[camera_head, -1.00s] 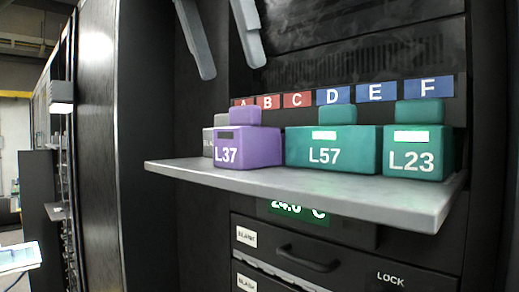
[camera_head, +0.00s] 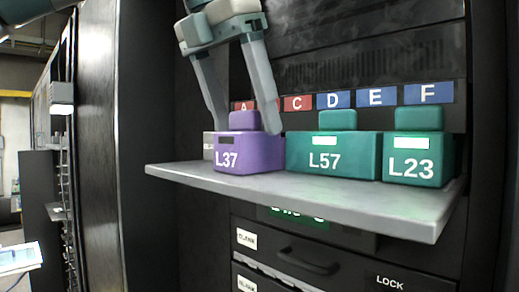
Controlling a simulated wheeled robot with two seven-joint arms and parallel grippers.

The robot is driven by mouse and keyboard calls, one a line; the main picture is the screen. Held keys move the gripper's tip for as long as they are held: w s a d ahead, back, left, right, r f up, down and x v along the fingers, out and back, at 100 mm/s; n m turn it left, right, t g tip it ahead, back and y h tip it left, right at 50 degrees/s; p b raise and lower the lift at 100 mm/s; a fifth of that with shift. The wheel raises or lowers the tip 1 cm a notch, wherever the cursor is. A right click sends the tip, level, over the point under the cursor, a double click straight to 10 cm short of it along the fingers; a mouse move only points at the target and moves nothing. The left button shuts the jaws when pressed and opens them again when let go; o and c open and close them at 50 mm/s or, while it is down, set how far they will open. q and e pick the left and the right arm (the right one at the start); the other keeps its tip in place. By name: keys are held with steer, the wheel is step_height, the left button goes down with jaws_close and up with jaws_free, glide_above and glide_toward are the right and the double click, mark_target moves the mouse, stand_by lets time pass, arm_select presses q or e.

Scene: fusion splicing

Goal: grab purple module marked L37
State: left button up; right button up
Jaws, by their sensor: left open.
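The purple module marked L37 (camera_head: 248,156) sits at the left part of a grey shelf (camera_head: 320,192), with a raised purple knob (camera_head: 244,121) on top. My left gripper (camera_head: 246,130) reaches down from above with its two grey fingers apart, one at each side of the knob. The fingertips are near the top of the module; I cannot tell whether they touch it. My right gripper is not in view.
A teal module L57 (camera_head: 330,156) stands just right of L37, and teal L23 (camera_head: 415,163) stands farther right. Letter labels line the dark rack behind. A drawer handle (camera_head: 308,262) is below the shelf.

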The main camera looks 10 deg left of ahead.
mark_target(253, 144)
arm_select(q)
steer(key=shift+f, duration=0.1)
steer(key=shift+p+x, duration=0.8)
steer(key=shift+x, duration=0.15)
steer(key=shift+p+x, duration=0.4)
steer(key=shift+x, duration=1.2)
steer(key=shift+w, duration=0.1)
steer(key=c, duration=1.3)
